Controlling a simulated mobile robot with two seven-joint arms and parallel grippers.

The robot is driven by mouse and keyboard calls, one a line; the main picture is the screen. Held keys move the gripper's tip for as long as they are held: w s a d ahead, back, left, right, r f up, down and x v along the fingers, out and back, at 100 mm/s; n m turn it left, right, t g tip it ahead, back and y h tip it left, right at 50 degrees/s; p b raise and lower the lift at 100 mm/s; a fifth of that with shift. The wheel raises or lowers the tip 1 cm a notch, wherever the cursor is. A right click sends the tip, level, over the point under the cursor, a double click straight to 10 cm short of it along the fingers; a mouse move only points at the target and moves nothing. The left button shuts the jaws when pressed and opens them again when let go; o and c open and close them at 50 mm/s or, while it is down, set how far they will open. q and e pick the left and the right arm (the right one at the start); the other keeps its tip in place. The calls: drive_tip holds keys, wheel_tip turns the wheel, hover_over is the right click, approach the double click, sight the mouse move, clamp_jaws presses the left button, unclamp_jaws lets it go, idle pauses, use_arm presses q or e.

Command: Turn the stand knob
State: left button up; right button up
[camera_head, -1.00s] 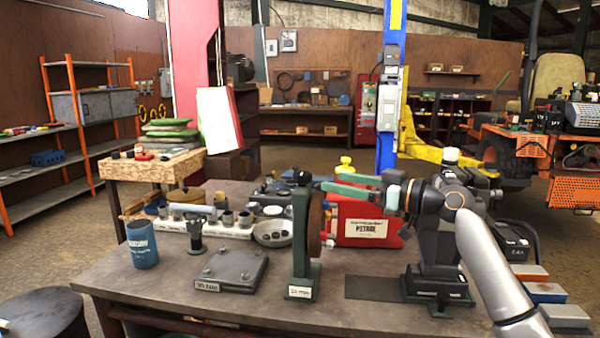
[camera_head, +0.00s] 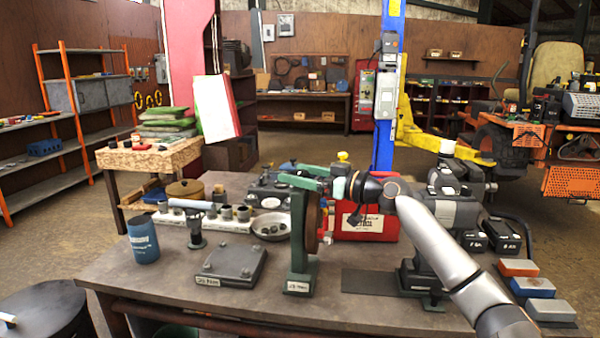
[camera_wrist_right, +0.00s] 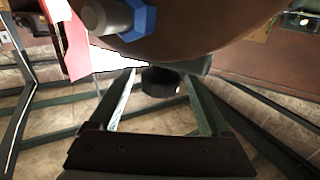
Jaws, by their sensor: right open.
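A green stand (camera_head: 298,247) with a brown disc (camera_head: 313,222) on its side stands upright on the workbench. In the right wrist view, the disc (camera_wrist_right: 205,42) fills the top, with a blue nut and grey shaft on its face. A dark round knob (camera_wrist_right: 160,82) sits just below the disc's edge. My right gripper (camera_head: 290,178) is at the top of the stand, which it partly covers. In the wrist view this gripper (camera_wrist_right: 161,88) is open, with the knob between the far ends of its fingers; I cannot tell whether they touch. My left gripper is not in view.
A dark machine (camera_head: 425,281) and sharpening blocks (camera_head: 533,287) are to the right. The bench's front strip is clear.

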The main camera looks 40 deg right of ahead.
clamp_jaws()
idle(0.7)
